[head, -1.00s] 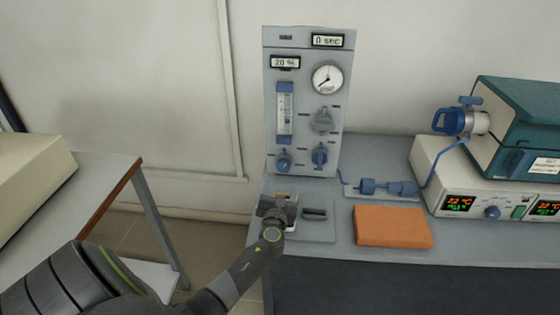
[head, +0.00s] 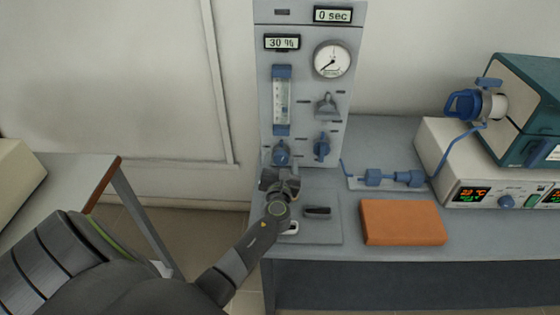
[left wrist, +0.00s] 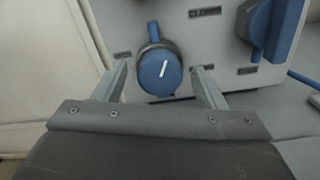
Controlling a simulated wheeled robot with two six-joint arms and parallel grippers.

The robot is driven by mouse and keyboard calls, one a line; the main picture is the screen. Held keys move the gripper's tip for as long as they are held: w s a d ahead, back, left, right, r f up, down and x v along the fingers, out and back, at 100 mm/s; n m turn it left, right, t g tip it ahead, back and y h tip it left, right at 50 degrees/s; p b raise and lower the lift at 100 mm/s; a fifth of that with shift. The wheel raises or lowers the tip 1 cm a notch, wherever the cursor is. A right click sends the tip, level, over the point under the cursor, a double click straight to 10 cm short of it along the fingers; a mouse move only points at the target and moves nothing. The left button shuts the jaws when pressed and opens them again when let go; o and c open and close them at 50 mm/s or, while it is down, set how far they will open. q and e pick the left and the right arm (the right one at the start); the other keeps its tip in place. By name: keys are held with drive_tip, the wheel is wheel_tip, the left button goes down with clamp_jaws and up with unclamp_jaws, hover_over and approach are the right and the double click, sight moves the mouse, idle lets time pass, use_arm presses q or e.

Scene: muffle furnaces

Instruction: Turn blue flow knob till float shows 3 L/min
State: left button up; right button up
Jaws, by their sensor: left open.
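The blue flow knob (head: 281,153) sits at the lower left of the grey gas panel (head: 350,100), under the flow tube (head: 282,102). The tube has blue ends and a scale; its float is too small to read. My left gripper (head: 280,178) is open just below and in front of the knob. In the left wrist view the flow knob (left wrist: 160,72) shows a white pointer line tilted slightly right of upright. It lies between the two open fingers (left wrist: 160,80), with gaps at both sides. My right gripper is not in view.
A second blue knob (head: 322,146) is close on the right, a grey knob (head: 327,106) above it. The displays read 30 % (head: 282,42) and 0 sec (head: 333,15). An orange block (head: 402,222), blue fittings (head: 390,178) and a furnace (head: 530,105) are to the right.

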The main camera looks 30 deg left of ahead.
use_arm(q)
drive_tip(key=c, duration=1)
drive_tip(key=shift+n, duration=0.3)
drive_tip(key=n+b, duration=0.1)
drive_tip(key=n, duration=0.2)
drive_tip(key=shift+b, duration=0.35)
drive_tip(key=shift+n+b, duration=0.45)
drive_tip(key=shift+n, duration=0.95)
